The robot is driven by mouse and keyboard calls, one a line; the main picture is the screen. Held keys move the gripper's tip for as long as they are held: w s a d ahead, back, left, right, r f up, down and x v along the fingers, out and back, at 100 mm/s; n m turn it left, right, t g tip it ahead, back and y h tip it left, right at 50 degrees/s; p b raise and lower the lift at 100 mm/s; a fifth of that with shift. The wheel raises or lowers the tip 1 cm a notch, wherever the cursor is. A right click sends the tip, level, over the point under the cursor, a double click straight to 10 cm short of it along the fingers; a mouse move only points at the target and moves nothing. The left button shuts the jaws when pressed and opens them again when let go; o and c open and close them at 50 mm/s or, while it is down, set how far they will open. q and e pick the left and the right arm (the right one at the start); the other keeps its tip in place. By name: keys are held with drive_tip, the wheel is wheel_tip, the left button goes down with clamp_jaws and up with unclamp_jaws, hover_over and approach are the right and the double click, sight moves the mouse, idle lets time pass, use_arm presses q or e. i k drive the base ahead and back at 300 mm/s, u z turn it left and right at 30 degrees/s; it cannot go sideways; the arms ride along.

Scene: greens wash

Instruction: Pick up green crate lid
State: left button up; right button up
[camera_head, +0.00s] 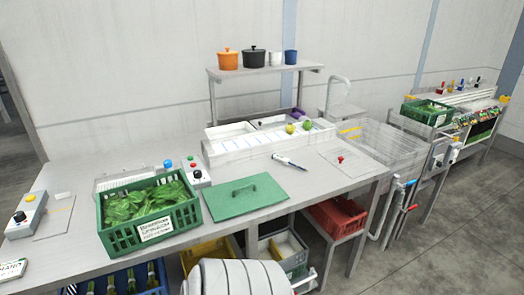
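The green crate lid (262,200) lies flat on the steel worktable, just right of the green crate (189,213). It is a flat green panel with a small raised handle near its middle. The crate is open on top and filled with leafy greens, with a white label on its front. The lid and crate stand close together, and I cannot tell whether they touch. Neither of my grippers shows in the head view. A white rounded part at the bottom edge appears to be mine.
A pen-like tool (289,162) lies behind the lid. A control box with buttons (195,178) stands behind the crate. A white tray unit (225,151) and a clear basin (381,147) are farther back. A red crate (336,217) sits below. The tabletop right of the lid is mostly clear.

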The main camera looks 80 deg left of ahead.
sight(234, 198)
drive_tip(key=u, duration=0.5)
drive_tip(key=i, duration=0.8)
drive_tip(key=u, duration=0.85)
